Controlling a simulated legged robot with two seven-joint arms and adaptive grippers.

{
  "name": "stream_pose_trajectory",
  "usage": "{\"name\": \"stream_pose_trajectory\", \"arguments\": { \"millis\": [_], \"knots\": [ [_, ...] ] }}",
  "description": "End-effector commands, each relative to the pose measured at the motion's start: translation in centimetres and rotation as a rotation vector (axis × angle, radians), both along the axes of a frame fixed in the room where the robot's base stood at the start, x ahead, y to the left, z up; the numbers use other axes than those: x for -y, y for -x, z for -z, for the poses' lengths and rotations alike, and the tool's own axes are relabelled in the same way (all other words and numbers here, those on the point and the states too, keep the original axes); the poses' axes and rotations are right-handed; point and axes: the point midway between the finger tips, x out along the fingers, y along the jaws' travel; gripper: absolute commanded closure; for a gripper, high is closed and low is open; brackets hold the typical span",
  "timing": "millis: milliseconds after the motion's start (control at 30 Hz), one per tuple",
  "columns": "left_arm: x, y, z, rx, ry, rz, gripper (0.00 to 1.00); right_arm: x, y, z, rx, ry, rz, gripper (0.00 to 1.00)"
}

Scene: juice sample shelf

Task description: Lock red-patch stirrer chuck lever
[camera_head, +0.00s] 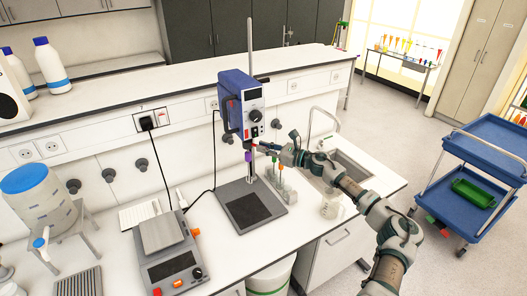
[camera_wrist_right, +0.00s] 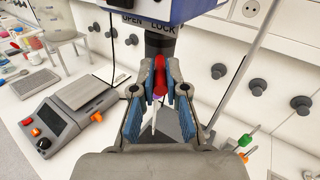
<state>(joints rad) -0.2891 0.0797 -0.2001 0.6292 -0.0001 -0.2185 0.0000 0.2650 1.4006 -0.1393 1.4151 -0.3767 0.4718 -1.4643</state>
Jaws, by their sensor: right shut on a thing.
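The stirrer (camera_head: 241,100) is a blue box on a metal rod, with a black dial on its front, above a dark base plate. In the right wrist view, its black chuck (camera_wrist_right: 160,43) hangs under a housing with the words OPEN and LOCK. A red lever (camera_wrist_right: 159,72) sticks out below the chuck, roughly under the word LOCK. My right gripper (camera_wrist_right: 160,92) is shut on this lever, its blue-padded fingers on either side. In the head view my right gripper (camera_head: 268,149) reaches the chuck area from the right and partly covers it. My left gripper is out of view.
A balance-like device (camera_head: 168,246) stands left of the stirrer base (camera_head: 250,205). A sink (camera_head: 345,166) lies to the right. A blue cart (camera_head: 478,170) stands on the floor at the right.

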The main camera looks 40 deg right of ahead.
Motion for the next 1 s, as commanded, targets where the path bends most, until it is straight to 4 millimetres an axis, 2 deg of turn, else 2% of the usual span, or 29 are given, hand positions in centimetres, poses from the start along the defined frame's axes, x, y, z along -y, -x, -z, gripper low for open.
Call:
{"name": "stream_pose_trajectory", "arguments": {
  "millis": [300, 900, 933, 1000],
  "knots": [
    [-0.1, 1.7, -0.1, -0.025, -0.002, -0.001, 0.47, 0.0, -0.1, 0.1, -0.002, 0.0, -0.104, 1.0],
    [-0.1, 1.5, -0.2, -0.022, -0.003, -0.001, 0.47, -0.1, -0.1, 0.2, -0.002, 0.001, -0.136, 1.0],
    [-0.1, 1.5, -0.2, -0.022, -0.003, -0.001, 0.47, -0.1, -0.1, 0.1, -0.001, 0.001, -0.136, 0.82],
    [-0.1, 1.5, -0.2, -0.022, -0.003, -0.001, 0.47, 0.0, -0.1, 0.1, -0.001, 0.001, -0.136, 0.65]
  ]
}}
